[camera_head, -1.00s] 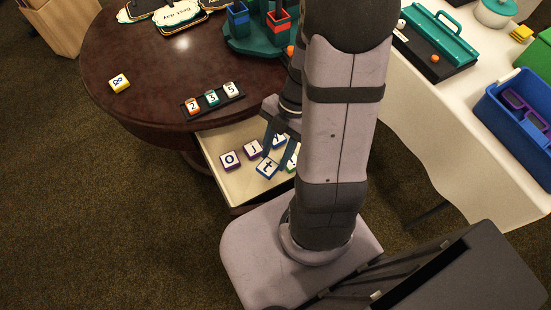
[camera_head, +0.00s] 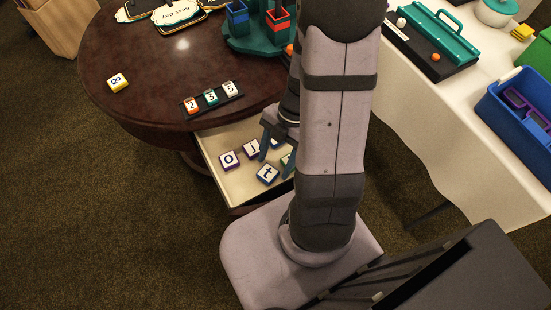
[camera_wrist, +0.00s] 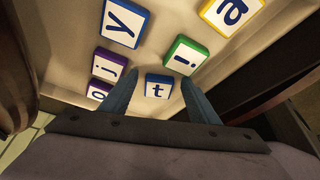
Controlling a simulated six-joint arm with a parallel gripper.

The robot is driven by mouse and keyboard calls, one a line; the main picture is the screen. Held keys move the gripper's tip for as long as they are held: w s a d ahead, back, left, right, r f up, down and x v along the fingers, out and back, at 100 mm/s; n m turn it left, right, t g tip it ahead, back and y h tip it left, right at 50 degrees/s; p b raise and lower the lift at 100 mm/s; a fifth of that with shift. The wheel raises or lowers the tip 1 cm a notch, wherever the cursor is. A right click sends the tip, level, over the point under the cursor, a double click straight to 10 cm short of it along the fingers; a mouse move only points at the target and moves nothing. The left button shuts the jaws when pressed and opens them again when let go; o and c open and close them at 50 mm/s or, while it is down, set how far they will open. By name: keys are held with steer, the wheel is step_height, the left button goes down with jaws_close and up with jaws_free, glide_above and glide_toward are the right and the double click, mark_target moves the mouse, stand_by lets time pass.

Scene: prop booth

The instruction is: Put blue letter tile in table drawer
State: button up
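A blue-edged tile lettered t (camera_head: 268,174) lies in the open table drawer (camera_head: 245,190), near its front; it also shows in the wrist view (camera_wrist: 158,86). My gripper (camera_head: 274,166) is over the drawer at this tile. In the wrist view my gripper (camera_wrist: 160,80) is open, with the t tile between and just beyond its fingertips, a gap on each side. Another blue-edged tile, lettered y (camera_wrist: 122,22), lies farther in. My arm hides the drawer's right part in the head view.
The drawer also holds purple-edged tiles j (camera_wrist: 108,65) and o (camera_wrist: 98,90), a green-edged tile (camera_wrist: 186,54) and a yellow-edged tile (camera_wrist: 232,12). On the round table (camera_head: 140,60) are a black rack (camera_head: 213,101) with numbered tiles and a yellow tile (camera_head: 117,82).

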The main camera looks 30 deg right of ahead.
steer(key=shift+r, duration=0.1)
steer(key=shift+r, duration=0.2)
steer(key=p+v, duration=0.2)
steer(key=v, duration=1)
steer(key=m+t+h, duration=0.2)
steer(key=m+h, duration=0.2)
steer(key=m, duration=1.8)
glide_above(262, 173)
steer(key=shift+f, duration=0.6)
step_height(262, 173, up, 18)
steer(key=p, duration=1.8)
steer(key=shift+r+p, duration=0.2)
steer(key=shift+p, duration=0.1)
